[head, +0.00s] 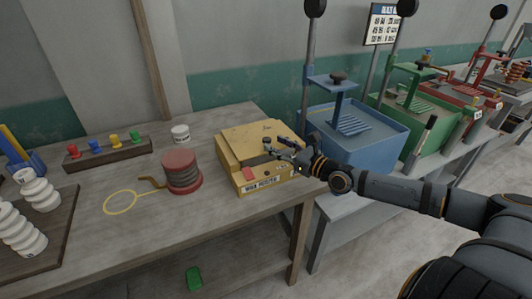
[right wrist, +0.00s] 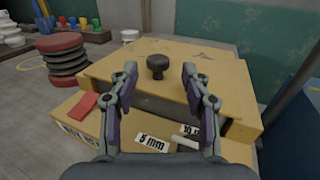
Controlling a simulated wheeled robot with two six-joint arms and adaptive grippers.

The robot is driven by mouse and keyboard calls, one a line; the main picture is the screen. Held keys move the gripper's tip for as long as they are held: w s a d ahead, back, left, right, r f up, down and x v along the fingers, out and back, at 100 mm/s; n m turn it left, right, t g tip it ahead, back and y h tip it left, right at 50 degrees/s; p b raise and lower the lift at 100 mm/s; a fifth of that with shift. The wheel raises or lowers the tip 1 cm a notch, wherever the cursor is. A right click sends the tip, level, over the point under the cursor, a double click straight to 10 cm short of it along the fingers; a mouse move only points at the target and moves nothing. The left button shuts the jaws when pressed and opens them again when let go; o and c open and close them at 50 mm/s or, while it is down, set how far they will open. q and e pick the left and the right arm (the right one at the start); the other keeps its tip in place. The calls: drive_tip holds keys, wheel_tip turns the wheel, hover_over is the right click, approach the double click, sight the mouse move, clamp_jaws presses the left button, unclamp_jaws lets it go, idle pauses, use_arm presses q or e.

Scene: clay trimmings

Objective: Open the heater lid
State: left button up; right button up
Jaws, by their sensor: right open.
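A black knob (right wrist: 157,66) stands on the lid. My right gripper (head: 270,146) is open, with its fingers to either side of the knob in the right wrist view, nearer the camera. I cannot tell whether they touch it. In the head view the gripper partly hides the lid and knob. My left gripper is not in view.
A red-ended spool (head: 181,172) stands left of the heater, with a yellow wire ring (head: 120,202) beside it. A white jar (head: 180,132) and a rack of coloured pegs (head: 108,152) are behind. A blue press (head: 357,135) stands close on the right.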

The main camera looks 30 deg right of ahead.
sight(269, 139)
drive_tip(key=shift+w+a+f+b, duration=0.1)
drive_tip(key=shift+w+f+b, duration=0.05)
drive_tip(key=shift+w+b, duration=0.65)
drive_tip(key=shift+w+a+r+p, duration=0.25)
drive_tip(key=shift+w+r+p, duration=0.3)
drive_tip(key=shift+r+p, duration=0.25)
drive_tip(key=shift+w+a+f+p, duration=0.25)
drive_tip(key=shift+w+p, duration=0.25)
drive_tip(key=shift+w+a+f, duration=0.2)
drive_tip(key=shift+w+f, duration=0.05)
drive_tip(key=shift+w, duration=0.05)
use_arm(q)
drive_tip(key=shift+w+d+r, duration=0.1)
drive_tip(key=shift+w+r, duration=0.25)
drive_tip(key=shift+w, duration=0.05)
use_arm(e)
clamp_jaws()
